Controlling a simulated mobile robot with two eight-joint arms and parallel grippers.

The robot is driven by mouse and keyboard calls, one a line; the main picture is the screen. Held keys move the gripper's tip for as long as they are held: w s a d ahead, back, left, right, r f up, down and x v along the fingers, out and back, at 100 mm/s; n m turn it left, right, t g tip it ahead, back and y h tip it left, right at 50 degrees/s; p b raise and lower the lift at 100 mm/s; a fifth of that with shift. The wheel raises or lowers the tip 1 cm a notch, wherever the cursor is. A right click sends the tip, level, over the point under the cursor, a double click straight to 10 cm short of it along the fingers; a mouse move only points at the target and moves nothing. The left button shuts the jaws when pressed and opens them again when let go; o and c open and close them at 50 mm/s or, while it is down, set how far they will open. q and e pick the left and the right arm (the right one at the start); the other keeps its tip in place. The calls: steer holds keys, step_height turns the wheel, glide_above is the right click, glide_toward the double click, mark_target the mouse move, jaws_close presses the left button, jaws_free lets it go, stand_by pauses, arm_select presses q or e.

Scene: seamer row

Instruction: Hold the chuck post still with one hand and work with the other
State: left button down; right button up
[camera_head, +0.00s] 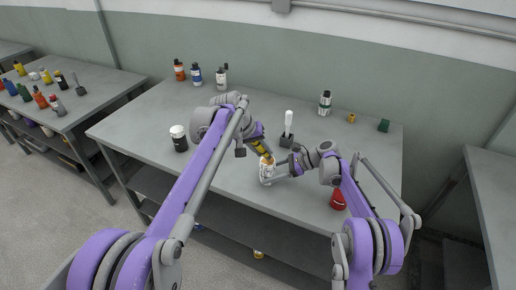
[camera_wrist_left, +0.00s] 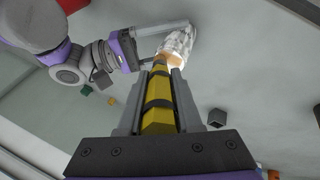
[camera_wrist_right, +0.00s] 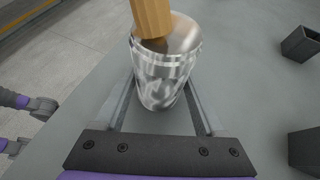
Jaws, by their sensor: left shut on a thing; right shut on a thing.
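A shiny metal cylinder with an open top, which I take to be the chuck post (camera_head: 266,174), stands at the table's front middle. My right gripper (camera_head: 270,179) is shut on it, one finger on each side, as the right wrist view (camera_wrist_right: 160,85) shows. My left gripper (camera_head: 262,149) is shut on a yellow tool (camera_wrist_left: 158,112) with black bands. The tool slants down to the post; its tan end (camera_wrist_right: 152,18) is at or inside the open mouth. How deep it sits is hidden.
A dark jar with a white lid (camera_head: 179,138) is at left, a red cone-shaped item (camera_head: 338,200) at front right. Several bottles line the back edge.

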arm_select(q)
steer(key=shift+s+d, duration=0.1)
steer(key=shift+d, duration=0.15)
steer(key=shift+f, duration=0.1)
steer(key=shift+w+d, duration=0.3)
steer(key=shift+w, duration=0.55)
steer(key=shift+w+a+r, duration=0.1)
steer(key=shift+w+a, duration=0.1)
steer(key=shift+a, duration=0.2)
steer(key=shift+w+a+r, duration=0.1)
steer(key=shift+w+a, duration=0.05)
steer(key=shift+a, duration=0.25)
steer(key=shift+s+d+f, duration=0.15)
steer(key=shift+s+d, duration=0.2)
steer(key=shift+d, duration=0.45)
steer(key=shift+s+a, duration=0.1)
steer(key=shift+a, duration=0.85)
stand_by(3.5)
